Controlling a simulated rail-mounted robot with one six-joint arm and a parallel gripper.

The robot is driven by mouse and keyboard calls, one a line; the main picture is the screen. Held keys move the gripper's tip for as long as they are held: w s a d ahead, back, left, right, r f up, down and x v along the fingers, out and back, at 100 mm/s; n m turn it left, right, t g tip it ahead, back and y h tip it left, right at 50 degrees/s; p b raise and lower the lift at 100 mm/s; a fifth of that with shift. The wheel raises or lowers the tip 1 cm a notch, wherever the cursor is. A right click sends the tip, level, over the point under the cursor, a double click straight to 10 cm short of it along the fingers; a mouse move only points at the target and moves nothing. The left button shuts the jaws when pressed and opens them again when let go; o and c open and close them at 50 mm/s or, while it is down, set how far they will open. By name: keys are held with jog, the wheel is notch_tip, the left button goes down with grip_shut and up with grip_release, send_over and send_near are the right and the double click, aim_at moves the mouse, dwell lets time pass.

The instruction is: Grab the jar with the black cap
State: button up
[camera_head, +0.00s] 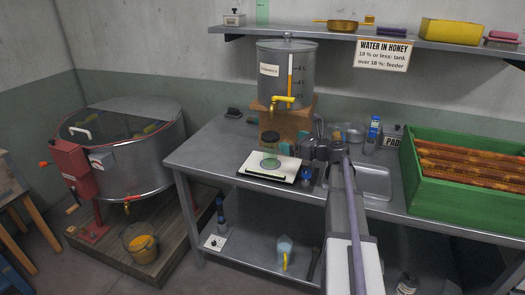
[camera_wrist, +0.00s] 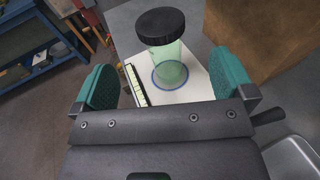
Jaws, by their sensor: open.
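The jar with the black cap (camera_wrist: 168,62) is see-through and greenish and looks empty. It stands upright by a blue ring on a white scale-like plate (camera_wrist: 125,35). In the head view the jar (camera_head: 270,142) is on the metal table, below the tank's yellow tap. My gripper (camera_wrist: 165,82) is open, its teal fingers apart on the left and right. The jar shows between and ahead of them, with no visible contact. In the head view my gripper (camera_head: 291,150) is just right of the jar, and its fingertips are hard to make out.
A wooden block (camera_head: 288,121) under the metal tank (camera_head: 287,70) stands close behind the jar. A sink (camera_head: 370,181) and a green crate of frames (camera_head: 465,200) are to the right. A drum extractor (camera_head: 145,160) stands at left.

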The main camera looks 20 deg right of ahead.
aim_at(273, 137)
jog(key=b+x, duration=0.1)
jog(key=x, duration=1)
jog(key=shift+a+f+b, duration=0.1)
jog(key=shift+f+b, duration=0.05)
jog(key=shift+b, duration=0.15)
jog(key=shift+s, duration=0.1)
jog(key=c, duration=1.3)
